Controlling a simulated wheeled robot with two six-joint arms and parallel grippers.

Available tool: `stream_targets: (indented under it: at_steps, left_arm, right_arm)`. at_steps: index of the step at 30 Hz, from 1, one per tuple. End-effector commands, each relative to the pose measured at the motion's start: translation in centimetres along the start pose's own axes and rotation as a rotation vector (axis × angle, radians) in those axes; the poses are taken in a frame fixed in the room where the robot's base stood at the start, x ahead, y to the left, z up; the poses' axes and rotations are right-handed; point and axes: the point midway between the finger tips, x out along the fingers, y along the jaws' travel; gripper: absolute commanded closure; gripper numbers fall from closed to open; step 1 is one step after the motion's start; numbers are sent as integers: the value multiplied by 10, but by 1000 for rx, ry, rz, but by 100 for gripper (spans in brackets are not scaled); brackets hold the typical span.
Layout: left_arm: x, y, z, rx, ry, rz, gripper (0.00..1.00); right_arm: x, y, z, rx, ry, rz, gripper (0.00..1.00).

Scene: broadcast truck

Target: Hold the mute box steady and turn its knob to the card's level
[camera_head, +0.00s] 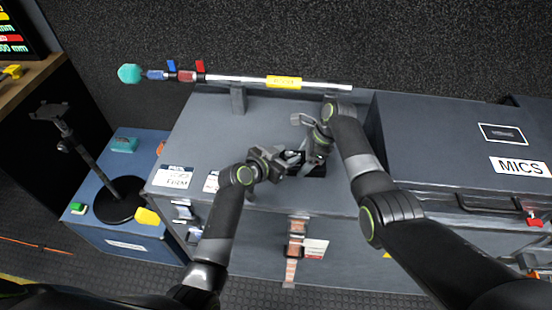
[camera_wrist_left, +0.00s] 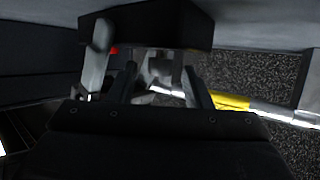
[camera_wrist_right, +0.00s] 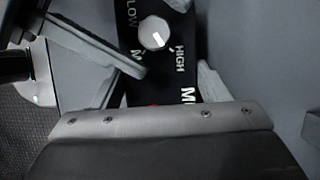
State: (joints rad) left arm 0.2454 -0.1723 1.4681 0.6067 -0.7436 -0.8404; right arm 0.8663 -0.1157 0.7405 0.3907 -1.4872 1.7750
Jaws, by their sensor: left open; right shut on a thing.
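The black mute box (camera_head: 314,169) stands on the grey case lid, mostly hidden by the grippers. The right wrist view shows its face (camera_wrist_right: 184,83) and its white knob (camera_wrist_right: 153,33). The knob's white pointer aims lower right, between the "M" mark and HIGH. My right gripper (camera_head: 308,131) is shut on the box, with a finger along each side. My left gripper (camera_head: 281,165) is open close to the box's left side; in its wrist view a dark block, seemingly the box (camera_wrist_left: 145,25), is just ahead. White cards (camera_head: 174,177) lie at the lid's front left; their writing is too small to read.
A pole with a teal tip (camera_head: 230,78) lies along the lid's back. A MICS case (camera_head: 460,140) stands at right. A blue case (camera_head: 115,228) with a black stand (camera_head: 118,205) is at left. The lid is clear at back left.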

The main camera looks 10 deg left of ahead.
Motion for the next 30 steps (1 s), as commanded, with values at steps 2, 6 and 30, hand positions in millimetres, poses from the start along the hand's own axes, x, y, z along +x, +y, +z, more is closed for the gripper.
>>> stream_targets:
  at_steps: [2, 6, 30]
  left_arm:
    - [-6, 0, 1, 0, -1, -1, 55]
    - [-24, 0, 1, 1, -1, -2, 55]
    - [-117, 0, 1, 0, -3, 0, 55]
  right_arm:
    - [0, 0, 0, 0, 0, -1, 63]
    - [0, 0, 0, 0, 0, -1, 63]
    - [0, 0, 0, 0, 0, -1, 63]
